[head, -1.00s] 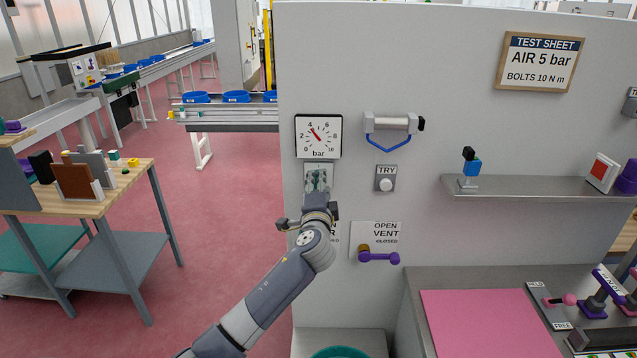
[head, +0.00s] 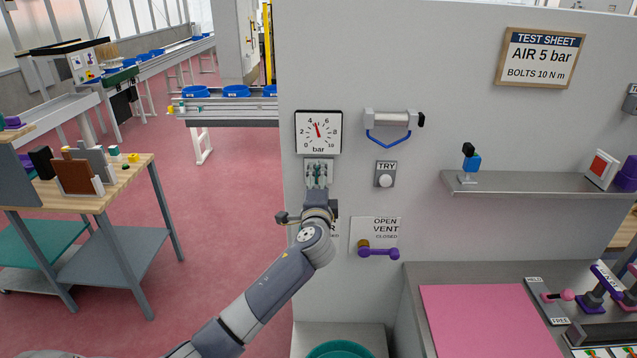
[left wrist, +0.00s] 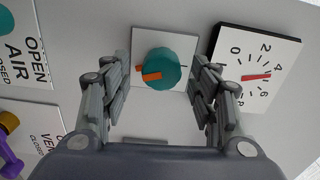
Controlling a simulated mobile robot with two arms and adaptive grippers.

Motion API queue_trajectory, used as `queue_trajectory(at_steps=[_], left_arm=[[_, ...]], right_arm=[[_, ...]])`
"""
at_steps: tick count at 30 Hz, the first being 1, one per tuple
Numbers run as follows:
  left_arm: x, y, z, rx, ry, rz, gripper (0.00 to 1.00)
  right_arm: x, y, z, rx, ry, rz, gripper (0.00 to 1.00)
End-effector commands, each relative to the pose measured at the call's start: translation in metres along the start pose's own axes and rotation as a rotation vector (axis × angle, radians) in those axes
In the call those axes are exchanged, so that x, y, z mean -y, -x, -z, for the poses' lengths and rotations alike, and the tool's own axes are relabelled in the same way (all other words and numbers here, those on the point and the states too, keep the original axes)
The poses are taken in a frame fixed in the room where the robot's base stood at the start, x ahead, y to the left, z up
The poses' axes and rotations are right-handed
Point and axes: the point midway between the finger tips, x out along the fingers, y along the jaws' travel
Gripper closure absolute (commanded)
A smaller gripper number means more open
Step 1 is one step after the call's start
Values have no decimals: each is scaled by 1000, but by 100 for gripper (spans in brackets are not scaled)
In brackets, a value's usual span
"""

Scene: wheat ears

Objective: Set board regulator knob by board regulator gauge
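The regulator gauge (head: 318,133) is a white square dial marked in bar, on the pale board. Its red needle points between 4 and 6, a touch left of straight up. My left gripper (head: 317,174) is at the board just below the gauge and mostly hides the knob in the head view. In the left wrist view, the teal round knob (left wrist: 160,68) with an orange pointer sits on a white plate between my two fingers. A gap shows on each side of it, so the gripper is open around it. The gauge (left wrist: 256,76) is beside it there. My right gripper is not in view.
A test sheet (head: 540,60) reads AIR 5 bar. A TRY button (head: 385,180) and a blue-handled bracket (head: 388,125) are right of the gauge. A purple vent lever (head: 380,251) is at lower right of my gripper. A shelf (head: 540,187) juts out farther right.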

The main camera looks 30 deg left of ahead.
Motion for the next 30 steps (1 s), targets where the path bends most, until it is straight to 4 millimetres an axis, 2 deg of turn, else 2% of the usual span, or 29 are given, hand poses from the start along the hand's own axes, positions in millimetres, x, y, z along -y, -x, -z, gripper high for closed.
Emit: queue_trajectory(at_steps=[7,11,14,24,30], left_arm=[[1,1,0,-1,1,1,45],[1,10,1,-3,1,2,45],[0,25,1,-3,2,0,45],[0,92,0,-1,3,-1,45],[0,115,0,-1,1,0,45]], right_arm=[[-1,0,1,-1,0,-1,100],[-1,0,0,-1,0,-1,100],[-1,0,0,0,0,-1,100],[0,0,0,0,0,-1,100],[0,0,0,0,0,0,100]])
